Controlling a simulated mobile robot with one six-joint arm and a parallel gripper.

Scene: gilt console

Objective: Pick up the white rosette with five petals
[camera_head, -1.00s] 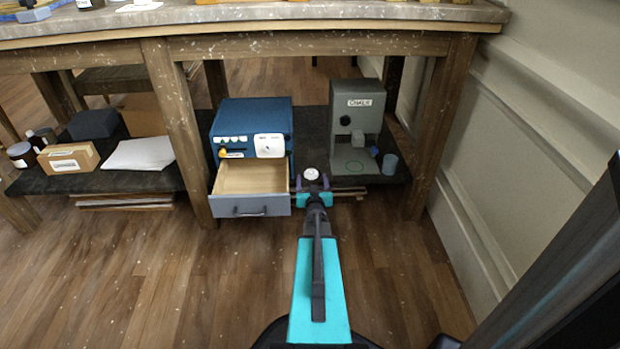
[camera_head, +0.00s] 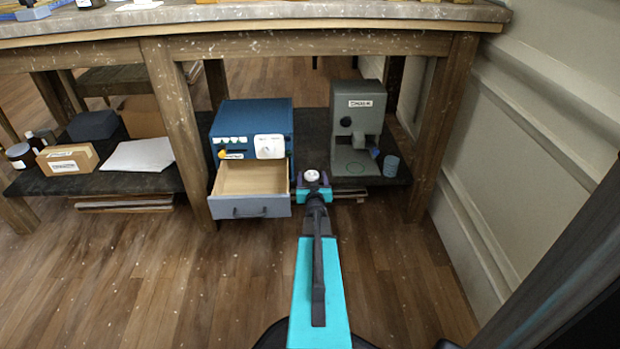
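A small white round piece (camera_head: 312,175), which looks like the white rosette, is at the tip of my gripper, at the front edge of the dark lower shelf. Its petals are too small to count. My gripper (camera_head: 313,181) reaches in from below, and its dark fingers are drawn in against the piece, so it looks shut on it. The fingers hide the lower part of the piece. I cannot tell whether it still touches the shelf.
A blue cabinet (camera_head: 238,125) with an open, empty-looking drawer (camera_head: 262,207) stands close on the left. A grey chalk machine (camera_head: 360,112) and a blue-grey cup (camera_head: 391,166) stand to the right. Table legs (camera_head: 440,125) and a panelled wall (camera_head: 540,150) bound the right side.

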